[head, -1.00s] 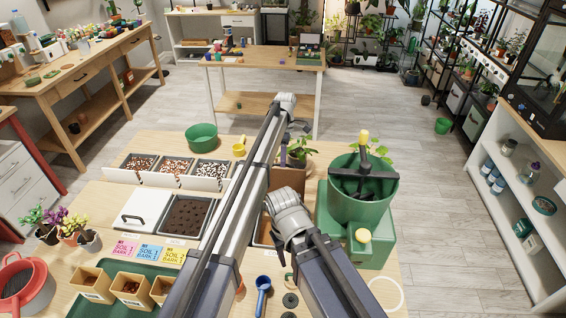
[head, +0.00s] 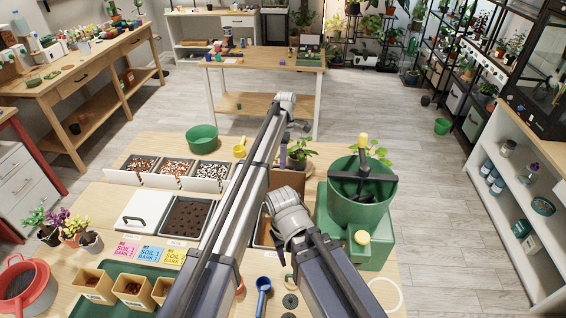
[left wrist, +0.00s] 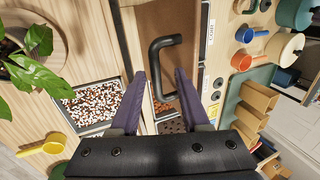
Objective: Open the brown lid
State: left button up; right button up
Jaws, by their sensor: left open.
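The brown lid (left wrist: 190,22) shows in the left wrist view with a black C-shaped handle (left wrist: 154,65) on it. In the head view, part of a brown surface (head: 289,180) shows beside my left arm, which hides most of that area; the handle is hidden there. My left gripper (left wrist: 160,73) is open and empty. Its two purple fingers appear on either side of the handle in the left wrist view; I cannot tell how far above it they are. In the head view, only a bit of the left gripper (head: 284,156) shows past the arm. The right gripper is not seen.
Pebble compartments (head: 170,168) and a soil tray (head: 187,217) lie left of my arm, with a white lid (head: 140,212) beside them. A green machine (head: 375,250) stands close on the right.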

pick_arm(q)
notch_tip(320, 180, up, 9)
jog(key=p, duration=0.8)
jog(key=shift+f, duration=0.1)
jog(key=s+a+f+m+t, duration=0.1)
jog(key=s+a+m+t, duration=0.1)
jog(key=s+a+m, duration=0.9)
jog(key=s+a+m+t, duration=0.35)
jog(key=s+a, duration=0.95)
jog(key=s, duration=0.7)
jog(key=s+d+f+m+g+b, duration=0.1)
jog(key=s+d+f+m+b, duration=0.4)
jog(key=d+f+b, duration=0.6)
jog(key=shift+s+f+g+b, duration=0.35)
jog(key=shift+s+f+b, duration=0.05)
jog(key=shift+s+f, duration=0.1)
